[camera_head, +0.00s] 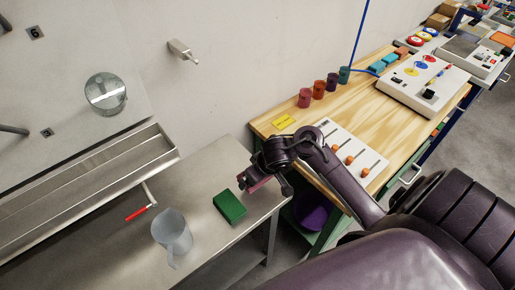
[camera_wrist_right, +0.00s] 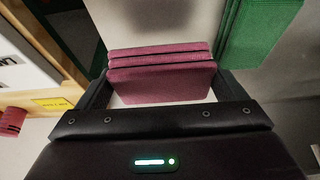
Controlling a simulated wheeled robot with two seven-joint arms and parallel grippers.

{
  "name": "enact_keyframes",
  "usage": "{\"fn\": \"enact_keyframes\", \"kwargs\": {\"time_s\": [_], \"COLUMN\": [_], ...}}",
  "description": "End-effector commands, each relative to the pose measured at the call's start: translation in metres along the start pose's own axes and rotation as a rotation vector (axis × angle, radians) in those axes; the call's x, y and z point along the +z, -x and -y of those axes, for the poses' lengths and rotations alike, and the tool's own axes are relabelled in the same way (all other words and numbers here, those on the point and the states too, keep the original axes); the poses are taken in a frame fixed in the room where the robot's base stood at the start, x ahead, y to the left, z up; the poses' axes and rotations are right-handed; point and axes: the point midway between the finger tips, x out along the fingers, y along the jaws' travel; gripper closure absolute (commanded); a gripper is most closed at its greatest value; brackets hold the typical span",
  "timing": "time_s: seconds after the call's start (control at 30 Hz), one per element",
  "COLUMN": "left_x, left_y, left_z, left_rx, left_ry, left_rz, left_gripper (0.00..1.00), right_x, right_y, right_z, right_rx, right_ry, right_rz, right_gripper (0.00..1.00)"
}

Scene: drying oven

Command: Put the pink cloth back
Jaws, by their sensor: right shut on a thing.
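A pink folded cloth (camera_wrist_right: 161,76) sits between the two fingers of my right gripper (camera_wrist_right: 162,88) in the right wrist view, with several stacked layers visible. In the head view my right gripper (camera_head: 263,187) is over the right edge of the grey metal table (camera_head: 222,178), and a small pink part of the cloth (camera_head: 259,184) shows at its fingers. The gripper is shut on the cloth. My left gripper is in neither view.
A translucent jug (camera_head: 172,236) stands further left. A wooden bench (camera_head: 375,109) at the right holds a white panel with orange knobs (camera_head: 346,154) and several coloured cups.

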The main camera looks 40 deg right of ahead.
Motion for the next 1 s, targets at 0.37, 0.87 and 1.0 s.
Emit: {"fn": "enact_keyframes", "kwargs": {"time_s": [0.37, 0.87, 1.0], "left_x": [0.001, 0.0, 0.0], "left_y": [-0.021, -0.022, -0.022], "left_z": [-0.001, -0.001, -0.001], "left_rx": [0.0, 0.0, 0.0], "left_ry": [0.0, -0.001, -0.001], "left_rz": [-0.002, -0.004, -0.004], "left_gripper": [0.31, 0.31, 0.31], "right_x": [0.017, 0.018, 0.018], "right_y": [-0.041, -0.043, -0.043], "right_z": [0.0, 0.0, 0.0], "right_rx": [0.0, -0.001, 0.0], "right_ry": [0.0, 0.0, 0.0], "right_rz": [-0.001, -0.001, -0.001], "right_gripper": [0.31, 0.0, 0.0]}}
